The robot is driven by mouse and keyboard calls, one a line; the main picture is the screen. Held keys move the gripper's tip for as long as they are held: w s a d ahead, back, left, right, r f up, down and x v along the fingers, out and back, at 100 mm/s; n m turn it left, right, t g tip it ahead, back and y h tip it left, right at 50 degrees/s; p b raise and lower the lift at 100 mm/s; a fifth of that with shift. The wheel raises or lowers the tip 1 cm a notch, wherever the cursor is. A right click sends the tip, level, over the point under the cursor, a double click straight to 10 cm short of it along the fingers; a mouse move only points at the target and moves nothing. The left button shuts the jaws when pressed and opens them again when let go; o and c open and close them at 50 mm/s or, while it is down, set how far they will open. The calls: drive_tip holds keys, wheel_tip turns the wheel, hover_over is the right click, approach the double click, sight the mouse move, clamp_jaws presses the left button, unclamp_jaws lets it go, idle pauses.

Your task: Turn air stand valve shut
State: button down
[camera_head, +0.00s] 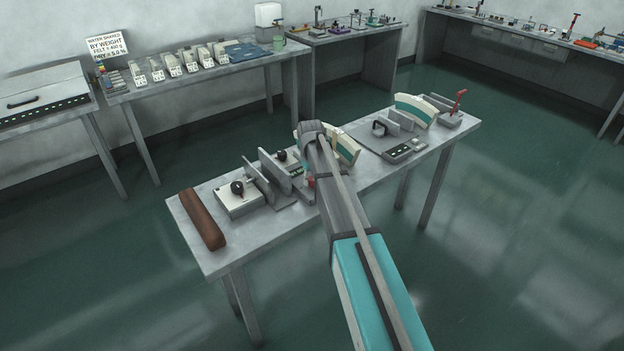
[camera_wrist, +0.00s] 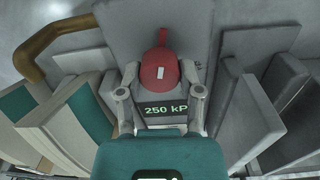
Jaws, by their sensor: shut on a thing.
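The air stand valve (camera_wrist: 160,75) is a red rounded knob with a short lever pointing up and a white mark on its face, in the middle of the wrist view. My gripper (camera_wrist: 160,78) is shut on the knob, with one finger on each side of it. Below the knob a dark display (camera_wrist: 166,110) on the stand shows "250 kP", the rest cut off. In the head view, my gripper (camera_head: 308,178) is low over the middle of the near table, largely hidden by my arm. Only a small red patch shows there.
Upright grey plates and a cream-and-green curved block (camera_head: 343,147) stand close by on the near table (camera_head: 225,257). A brown bar (camera_head: 202,218) lies at its left end. A red lever (camera_head: 460,97) stands at its right end. The floor around is clear.

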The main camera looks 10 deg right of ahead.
drive_tip(key=shift+n, duration=1.4)
drive_tip(key=shift+c, duration=1.3)
unclamp_jaws()
drive_tip(key=shift+m, duration=0.4)
